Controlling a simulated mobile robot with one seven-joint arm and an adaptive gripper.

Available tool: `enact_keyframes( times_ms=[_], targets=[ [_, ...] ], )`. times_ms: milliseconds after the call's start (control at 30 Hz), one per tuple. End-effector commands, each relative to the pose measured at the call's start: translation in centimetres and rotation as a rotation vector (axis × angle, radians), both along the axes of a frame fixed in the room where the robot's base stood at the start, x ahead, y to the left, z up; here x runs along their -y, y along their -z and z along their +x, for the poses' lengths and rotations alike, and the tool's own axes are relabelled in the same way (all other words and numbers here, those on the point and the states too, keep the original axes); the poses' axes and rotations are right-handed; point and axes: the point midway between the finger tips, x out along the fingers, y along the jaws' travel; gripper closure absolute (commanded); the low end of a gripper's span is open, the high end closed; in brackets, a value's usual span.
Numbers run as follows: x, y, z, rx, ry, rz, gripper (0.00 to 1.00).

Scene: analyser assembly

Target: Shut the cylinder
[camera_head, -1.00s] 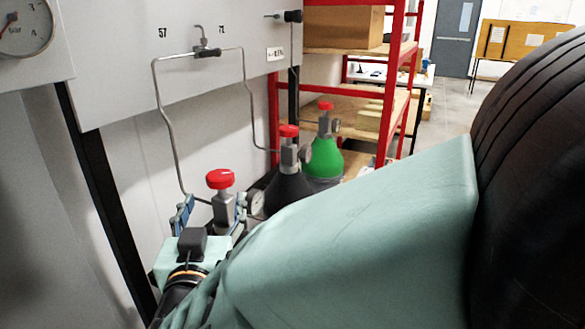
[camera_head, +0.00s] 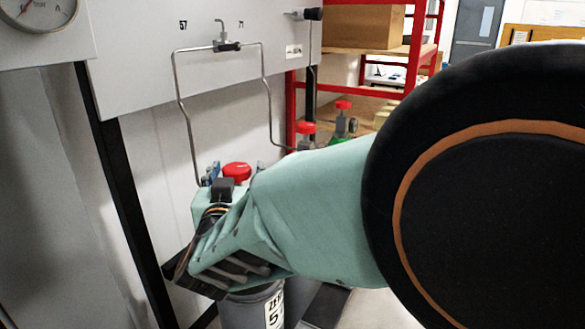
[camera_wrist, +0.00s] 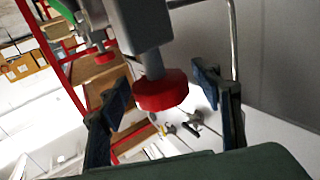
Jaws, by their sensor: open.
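The cylinder (camera_head: 250,312) is grey with a white label, partly hidden behind my arm. Its red valve knob (camera_head: 237,171) shows just above my wrist in the head view. In the wrist view the red knob (camera_wrist: 162,92) sits on a grey valve stem between the two blue fingers of my gripper (camera_wrist: 163,84). The fingers are open, with a visible gap on each side of the knob. In the head view the gripper is mostly hidden by my wrist.
Two other cylinders with red knobs (camera_head: 305,128) (camera_head: 343,105) stand behind, one green. A bent metal pipe (camera_head: 183,100) runs down the grey wall panel (camera_head: 130,70) close to the knob. A red shelf rack (camera_head: 415,60) holds a cardboard box (camera_head: 365,26).

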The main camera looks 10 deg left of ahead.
Motion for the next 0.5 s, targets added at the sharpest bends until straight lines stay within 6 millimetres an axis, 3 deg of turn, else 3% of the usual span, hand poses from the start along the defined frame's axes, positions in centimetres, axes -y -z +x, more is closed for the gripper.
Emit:
enact_keyframes(
  times_ms=[100,500],
  targets=[
    [-0.01,-0.01,-0.02,0.000,0.000,0.000,0.41],
    [-0.01,-0.01,-0.05,0.000,0.000,0.000,0.84]
  ],
)
